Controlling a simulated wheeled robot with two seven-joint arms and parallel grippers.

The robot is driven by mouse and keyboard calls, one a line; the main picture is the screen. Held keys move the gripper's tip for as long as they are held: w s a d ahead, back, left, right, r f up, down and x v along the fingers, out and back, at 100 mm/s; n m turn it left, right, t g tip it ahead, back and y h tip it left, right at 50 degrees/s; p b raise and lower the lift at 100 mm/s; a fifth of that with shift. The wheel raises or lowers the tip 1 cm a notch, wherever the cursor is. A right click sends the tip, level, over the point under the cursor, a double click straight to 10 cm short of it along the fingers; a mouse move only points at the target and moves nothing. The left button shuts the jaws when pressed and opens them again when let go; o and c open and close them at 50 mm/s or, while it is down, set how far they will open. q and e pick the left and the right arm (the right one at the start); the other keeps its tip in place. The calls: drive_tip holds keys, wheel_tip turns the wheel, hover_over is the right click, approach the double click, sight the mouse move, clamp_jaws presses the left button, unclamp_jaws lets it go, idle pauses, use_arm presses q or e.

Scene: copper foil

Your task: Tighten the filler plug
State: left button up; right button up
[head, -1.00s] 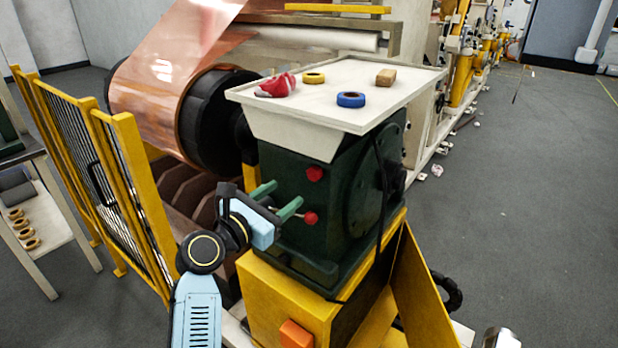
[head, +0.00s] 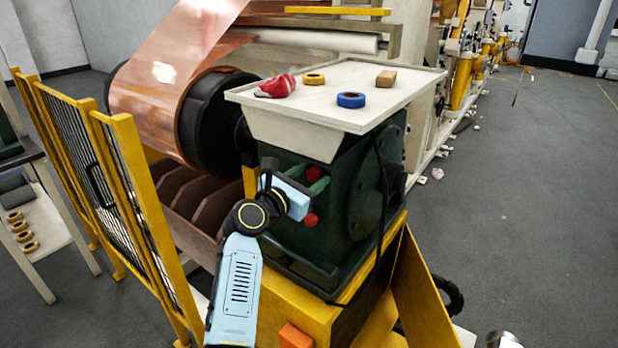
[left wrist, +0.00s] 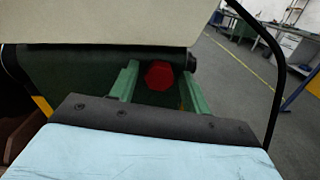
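A dark green gearbox housing (head: 290,248) carries two red plugs on its near face, an upper plug (head: 314,174) and a lower plug (head: 310,220). Which of them is the filler plug is not marked. My left gripper (head: 319,180) points at the housing, its green fingers close to the upper plug. In the left wrist view a red hexagonal plug (left wrist: 160,75) sits ahead between the two green fingers, with a gap on each side. The gripper is open and empty; contact with the plug cannot be seen.
A pale tray (head: 340,105) on the housing overhangs the gripper; it holds a red cloth (head: 276,86), a yellow tape roll (head: 314,79), a blue tape roll (head: 351,100) and a tan block (head: 386,78). A yellow fence (head: 140,200) stands left.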

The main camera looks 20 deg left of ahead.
use_arm(q)
drive_tip(key=c, duration=0.8)
drive_tip(key=shift+m, duration=0.4)
